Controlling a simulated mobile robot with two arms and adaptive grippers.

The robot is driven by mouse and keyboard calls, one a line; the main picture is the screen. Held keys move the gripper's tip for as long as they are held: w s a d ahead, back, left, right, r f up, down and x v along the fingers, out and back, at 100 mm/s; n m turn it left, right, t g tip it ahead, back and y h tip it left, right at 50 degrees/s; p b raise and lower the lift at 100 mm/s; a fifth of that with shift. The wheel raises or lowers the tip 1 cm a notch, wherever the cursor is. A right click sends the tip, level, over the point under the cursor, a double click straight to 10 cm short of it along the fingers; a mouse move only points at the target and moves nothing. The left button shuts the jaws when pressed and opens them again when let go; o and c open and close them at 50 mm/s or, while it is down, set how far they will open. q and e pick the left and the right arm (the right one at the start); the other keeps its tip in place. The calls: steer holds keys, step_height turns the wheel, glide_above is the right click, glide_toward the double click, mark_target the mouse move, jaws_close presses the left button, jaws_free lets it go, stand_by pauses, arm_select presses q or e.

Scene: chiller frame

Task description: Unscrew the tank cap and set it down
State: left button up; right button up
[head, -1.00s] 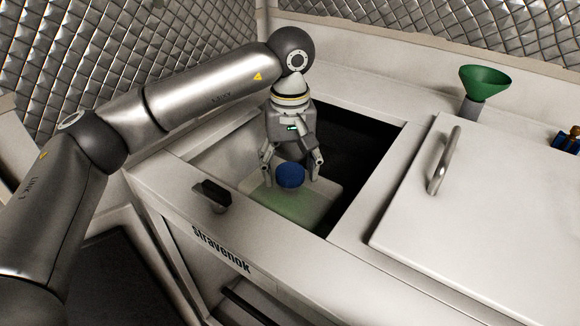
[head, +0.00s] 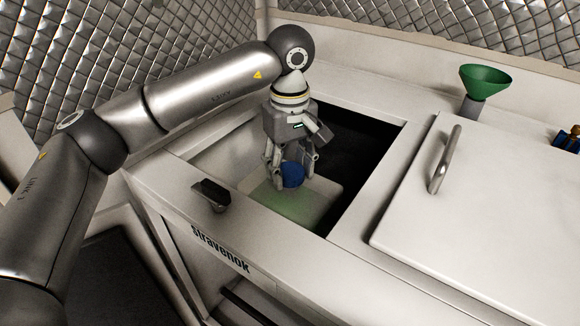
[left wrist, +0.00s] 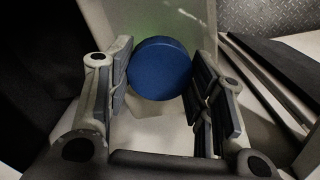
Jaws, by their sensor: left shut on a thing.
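The round blue tank cap (head: 293,174) is at the top of a pale, translucent tank (head: 322,192) with a green tint, inside the open bay. My left gripper (head: 292,179) points down into the bay with its fingers closed on the cap's sides. In the left wrist view the cap (left wrist: 160,68) sits between the two finger pads, with a pale part of the tank below it. I cannot tell whether the cap is still seated on its neck. My right gripper is not in view.
A white lid panel with a metal handle (head: 444,160) covers the right side. A green funnel (head: 485,80) stands behind it. A small black latch-like part (head: 212,193) is on the front rim.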

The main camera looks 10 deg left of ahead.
arm_select(q)
steer(key=n, duration=0.5)
steer(key=n+b, duration=0.1)
steer(key=n, duration=0.5)
steer(key=o, duration=1.1)
